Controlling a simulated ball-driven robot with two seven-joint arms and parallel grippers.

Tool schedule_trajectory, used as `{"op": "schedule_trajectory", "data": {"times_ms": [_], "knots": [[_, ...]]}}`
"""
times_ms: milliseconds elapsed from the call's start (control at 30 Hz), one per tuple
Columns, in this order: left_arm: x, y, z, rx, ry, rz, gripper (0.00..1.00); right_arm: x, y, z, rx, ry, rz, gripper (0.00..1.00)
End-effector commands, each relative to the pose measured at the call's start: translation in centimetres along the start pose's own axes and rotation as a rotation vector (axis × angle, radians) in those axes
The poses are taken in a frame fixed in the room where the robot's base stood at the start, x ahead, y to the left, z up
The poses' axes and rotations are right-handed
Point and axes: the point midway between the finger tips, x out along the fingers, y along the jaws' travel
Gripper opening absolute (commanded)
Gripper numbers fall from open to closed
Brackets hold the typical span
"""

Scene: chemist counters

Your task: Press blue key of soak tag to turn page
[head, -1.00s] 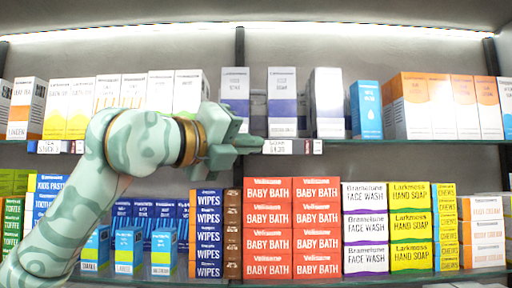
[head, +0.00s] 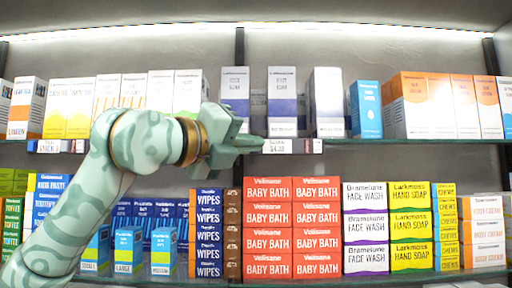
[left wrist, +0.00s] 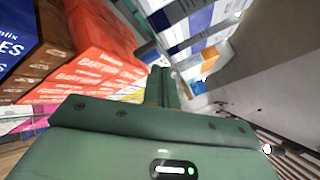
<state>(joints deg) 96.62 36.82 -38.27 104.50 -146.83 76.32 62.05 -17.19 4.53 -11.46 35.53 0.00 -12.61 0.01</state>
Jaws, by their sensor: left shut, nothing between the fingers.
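The soak tag (head: 281,146) is a small white price label on the upper shelf's front edge, below white and blue-purple boxes. A small darker piece with a bluish part (head: 317,146) sits to its right; I cannot make out its separate keys. My left gripper (head: 257,143) is shut and empty. Its fingertips point right and end at the tag's left edge in the head view; I cannot tell if they touch. In the left wrist view the shut fingers (left wrist: 163,88) point toward the shelf, and the tag cannot be made out. My right gripper is not in view.
The upper shelf edge (head: 400,141) runs across the view, with boxes close above it. Below stand stacked red baby bath boxes (head: 268,215), face wash (head: 364,225) and hand soap (head: 410,225). Another tag (head: 50,146) hangs at the left.

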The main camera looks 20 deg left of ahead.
Motion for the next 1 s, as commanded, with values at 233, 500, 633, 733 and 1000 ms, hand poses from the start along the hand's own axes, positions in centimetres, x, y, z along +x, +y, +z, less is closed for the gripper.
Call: {"op": "schedule_trajectory", "data": {"times_ms": [233, 500, 633, 733, 1000], "knots": [[0.08, 0.06, 0.06, 0.000, 0.000, 0.000, 0.00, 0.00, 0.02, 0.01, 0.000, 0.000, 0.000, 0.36], [0.30, 0.21, 0.23, 0.000, 0.000, 0.000, 0.00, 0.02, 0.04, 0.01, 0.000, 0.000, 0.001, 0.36], [0.41, 0.30, 0.33, 0.000, -0.001, 0.000, 0.00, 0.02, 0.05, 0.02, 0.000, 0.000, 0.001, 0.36], [0.50, 0.37, 0.40, 0.000, -0.001, 0.000, 0.00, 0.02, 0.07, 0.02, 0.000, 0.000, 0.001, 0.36], [0.72, 0.54, 0.56, 0.000, -0.001, 0.000, 0.00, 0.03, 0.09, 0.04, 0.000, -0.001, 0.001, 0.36]]}}
